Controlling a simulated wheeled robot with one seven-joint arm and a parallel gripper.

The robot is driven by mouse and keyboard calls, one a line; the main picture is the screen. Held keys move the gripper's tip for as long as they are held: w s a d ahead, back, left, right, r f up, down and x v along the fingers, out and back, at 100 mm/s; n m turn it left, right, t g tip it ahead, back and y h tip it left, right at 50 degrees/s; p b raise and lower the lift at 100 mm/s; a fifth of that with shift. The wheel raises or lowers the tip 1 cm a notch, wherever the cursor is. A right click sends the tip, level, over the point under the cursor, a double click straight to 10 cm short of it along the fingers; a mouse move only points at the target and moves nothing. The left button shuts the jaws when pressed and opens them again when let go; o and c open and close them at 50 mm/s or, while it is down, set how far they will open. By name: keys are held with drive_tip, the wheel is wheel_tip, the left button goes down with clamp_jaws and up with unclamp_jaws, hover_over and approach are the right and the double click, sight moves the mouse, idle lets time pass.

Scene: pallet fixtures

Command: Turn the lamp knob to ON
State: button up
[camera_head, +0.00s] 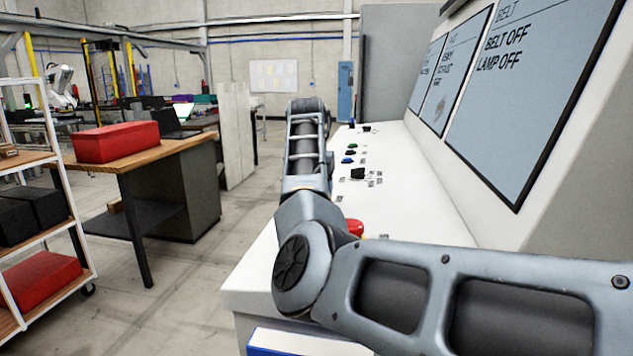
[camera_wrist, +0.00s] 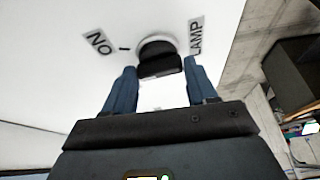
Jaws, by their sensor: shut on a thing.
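The lamp knob (camera_wrist: 160,64) is a black knob on a round base on the white panel, at the top middle of the wrist view. A label that reads ON when turned around (camera_wrist: 99,43) is to its left, with a short dark mark between. A LAMP label (camera_wrist: 196,36) is to its right. My gripper (camera_wrist: 159,75) has its two blue fingers on either side of the knob, shut on it. In the head view the gripper is not clearly seen. The screen (camera_head: 530,85) there reads BELT OFF and LAMP OFF.
The white console (camera_head: 410,215) carries a red button (camera_head: 355,227) close to my arm, a black knob (camera_head: 357,174) and small blue and green buttons. The sloped screen wall rises to the right. A table with a red box (camera_head: 116,142) stands left, across open floor.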

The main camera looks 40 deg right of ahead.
drive_tip(key=m+g+p, duration=0.1)
drive_tip(key=m, duration=0.2)
drive_tip(key=shift+w+r+m+h, duration=0.1)
drive_tip(key=shift+w+m+h, duration=0.05)
drive_tip(key=shift+m+h, duration=0.2)
drive_tip(key=shift+w+a+m+g, duration=0.1)
drive_tip(key=shift+m+g, duration=0.7)
drive_tip(key=shift+m, duration=0.85)
drive_tip(key=o, duration=1)
drive_tip(key=shift+o, duration=0.2)
drive_tip(key=b+v, duration=0.1)
drive_tip(key=v, duration=0.6)
drive_tip(key=shift+a+r, duration=0.15)
drive_tip(key=shift+r, duration=0.15)
drive_tip(key=shift+f, duration=0.1)
